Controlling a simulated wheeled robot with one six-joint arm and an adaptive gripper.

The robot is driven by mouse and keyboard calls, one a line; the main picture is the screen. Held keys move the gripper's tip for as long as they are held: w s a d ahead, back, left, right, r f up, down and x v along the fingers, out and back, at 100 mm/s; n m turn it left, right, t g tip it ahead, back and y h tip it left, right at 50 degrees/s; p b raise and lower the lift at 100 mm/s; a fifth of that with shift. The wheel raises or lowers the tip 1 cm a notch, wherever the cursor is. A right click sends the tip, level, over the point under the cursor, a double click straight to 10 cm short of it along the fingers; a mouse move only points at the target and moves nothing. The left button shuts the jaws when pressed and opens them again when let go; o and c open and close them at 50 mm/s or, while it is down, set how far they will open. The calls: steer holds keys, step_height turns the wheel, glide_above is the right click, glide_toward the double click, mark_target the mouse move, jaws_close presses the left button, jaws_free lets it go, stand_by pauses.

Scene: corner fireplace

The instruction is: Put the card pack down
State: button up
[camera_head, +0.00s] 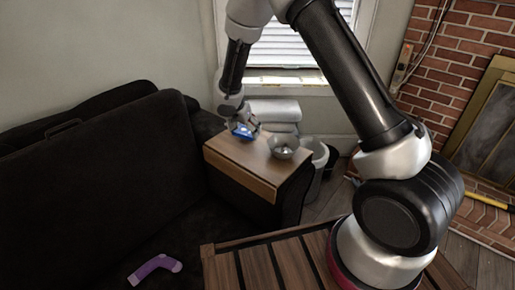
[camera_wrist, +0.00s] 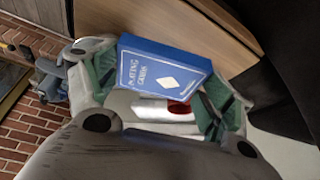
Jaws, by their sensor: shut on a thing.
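The card pack is a blue box lettered "PLAYING CARDS" (camera_wrist: 163,70) in the wrist view, with a white diamond on its face. My gripper (camera_wrist: 158,88) is shut on it, with the green-lined fingers at its two sides. In the head view the blue card pack (camera_head: 243,131) shows at the tip of my gripper (camera_head: 240,124), over the wooden tray top (camera_head: 250,179) on the sofa arm. Whether the pack touches the wood cannot be told.
A metal bowl (camera_head: 284,147) stands on the wooden top just right of the pack. The front left of the top is bare. A dark sofa (camera_head: 100,190) fills the left, with a purple object (camera_head: 154,268) on its seat. A slatted wooden table (camera_head: 265,265) is in front.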

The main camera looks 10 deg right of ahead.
steer(key=a+f+m+g+h, duration=0.1)
steer(key=a+f+m+g, duration=0.1)
steer(key=a+f+m, duration=0.75)
steer(key=n, duration=0.3)
glide_toward(261, 155)
steer(key=shift+m, duration=0.25)
steer(key=f, duration=0.1)
steer(key=a+f, duration=0.1)
steer(key=f, duration=0.2)
steer(key=shift+a+f, duration=0.15)
steer(key=shift+a, duration=0.15)
steer(key=d, duration=0.4)
steer(key=shift+w, duration=0.4)
steer(key=shift+a+f, duration=0.2)
steer(key=shift+f, duration=0.6)
steer(key=o, duration=1)
steer(key=shift+f, duration=0.15)
steer(key=shift+c, duration=0.2)
